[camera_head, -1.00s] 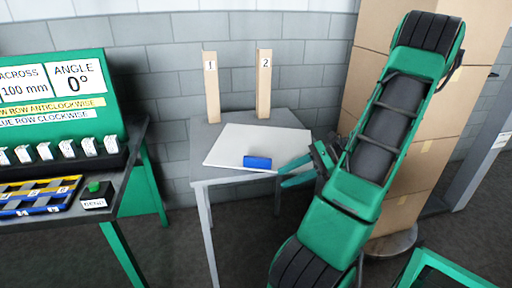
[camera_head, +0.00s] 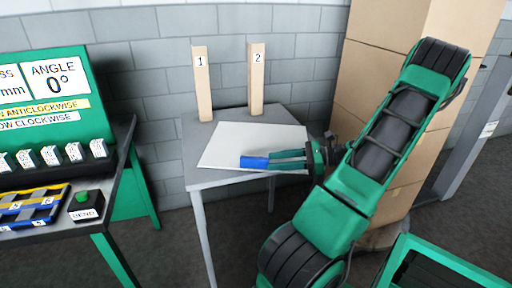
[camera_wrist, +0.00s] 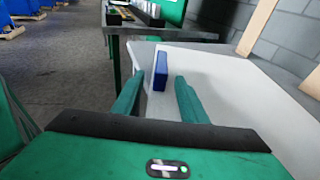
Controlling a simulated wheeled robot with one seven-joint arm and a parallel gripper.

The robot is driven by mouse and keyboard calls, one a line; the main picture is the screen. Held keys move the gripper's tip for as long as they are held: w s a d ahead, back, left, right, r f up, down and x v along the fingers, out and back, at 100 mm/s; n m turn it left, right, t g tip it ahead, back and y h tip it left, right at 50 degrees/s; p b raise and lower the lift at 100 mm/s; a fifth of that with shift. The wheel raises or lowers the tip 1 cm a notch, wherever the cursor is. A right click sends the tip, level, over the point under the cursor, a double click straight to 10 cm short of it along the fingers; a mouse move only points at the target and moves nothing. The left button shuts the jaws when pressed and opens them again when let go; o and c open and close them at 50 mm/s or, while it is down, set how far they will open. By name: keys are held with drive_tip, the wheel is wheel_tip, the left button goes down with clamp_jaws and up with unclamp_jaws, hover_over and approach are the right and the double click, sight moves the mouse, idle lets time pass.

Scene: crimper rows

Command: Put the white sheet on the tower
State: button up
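The white sheet (camera_head: 235,138) lies flat on a small grey table (camera_head: 190,152). It also shows in the wrist view (camera_wrist: 240,95). A blue block (camera_head: 254,162) sits on the sheet near its front edge; I cannot tell whether it is fixed to it. My gripper (camera_head: 278,160) reaches in from the right, low over the sheet, with its fingertips at the block. In the wrist view my gripper (camera_wrist: 158,84) is open, with the blue block (camera_wrist: 160,70) between or just beyond the fingertips and a gap on each side. Nothing is labelled as a tower.
Two wooden posts marked 1 (camera_head: 203,85) and 2 (camera_head: 257,80) stand at the table's back edge. A tall stack of cardboard boxes (camera_head: 375,85) stands behind my arm on the right. A bench with a green panel (camera_head: 55,90) and tool trays is on the left.

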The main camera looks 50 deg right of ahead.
sight(262, 161)
drive_tip(key=shift+x, duration=2.6)
drive_tip(key=shift+w+r, duration=0.1)
drive_tip(key=shift+r, duration=0.05)
clamp_jaws()
